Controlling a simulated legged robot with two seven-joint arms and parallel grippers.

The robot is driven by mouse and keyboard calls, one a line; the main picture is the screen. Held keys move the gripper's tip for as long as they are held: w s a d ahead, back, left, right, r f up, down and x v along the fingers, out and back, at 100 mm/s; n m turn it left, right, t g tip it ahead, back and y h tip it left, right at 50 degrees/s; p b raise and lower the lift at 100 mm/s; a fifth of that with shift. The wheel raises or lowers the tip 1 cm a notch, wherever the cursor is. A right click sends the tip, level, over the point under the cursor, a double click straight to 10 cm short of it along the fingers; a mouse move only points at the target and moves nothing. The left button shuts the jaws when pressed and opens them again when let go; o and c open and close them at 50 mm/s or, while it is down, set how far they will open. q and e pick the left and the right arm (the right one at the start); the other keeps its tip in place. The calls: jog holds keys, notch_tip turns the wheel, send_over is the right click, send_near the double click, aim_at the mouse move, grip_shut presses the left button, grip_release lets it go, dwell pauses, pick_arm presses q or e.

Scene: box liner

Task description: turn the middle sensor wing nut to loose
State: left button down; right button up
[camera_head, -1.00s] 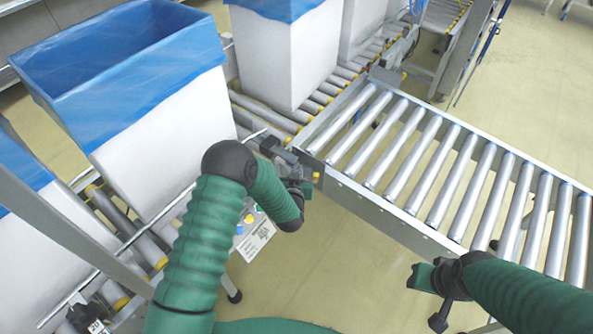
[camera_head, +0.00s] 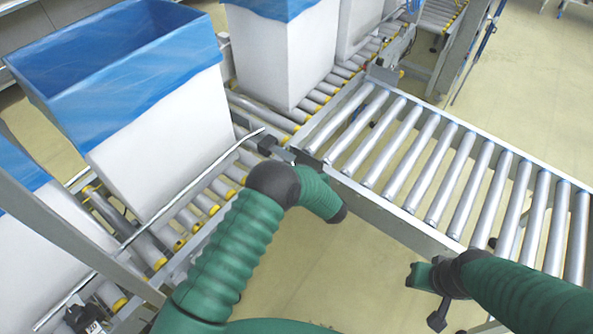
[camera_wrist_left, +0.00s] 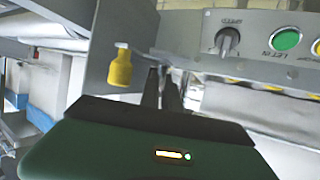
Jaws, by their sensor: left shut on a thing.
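In the left wrist view, my left gripper (camera_wrist_left: 162,80) points away from the camera with its two dark fingers close together. It is shut on a small part at a grey metal bracket, taken to be the sensor wing nut, which the fingertips mostly hide. A yellow knob-like part (camera_wrist_left: 120,68) hangs just left of the fingers. In the head view, my left arm reaches the dark sensor mount (camera_head: 277,148) beside the conveyor, and the arm hides the left fingers. My right gripper (camera_head: 438,298) is at the lower right, away from the sensors; its jaw state is unclear.
A roller conveyor (camera_head: 375,215) runs to the right. Blue-lined white boxes (camera_head: 165,140) stand on another roller line at the left, behind a thin guide rail (camera_head: 190,192). A control panel (camera_wrist_left: 265,40) with a knob and green button is at the upper right in the wrist view.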

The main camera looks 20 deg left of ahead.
pick_arm(q)
jog(key=shift+d, duration=0.1)
jog(key=c, duration=1.6)
grip_release()
jog(key=p+v, duration=0.2)
jog(key=v, duration=1.4)
jog(key=shift+s+d+r, duration=0.2)
jog(key=shift+d+r, duration=0.05)
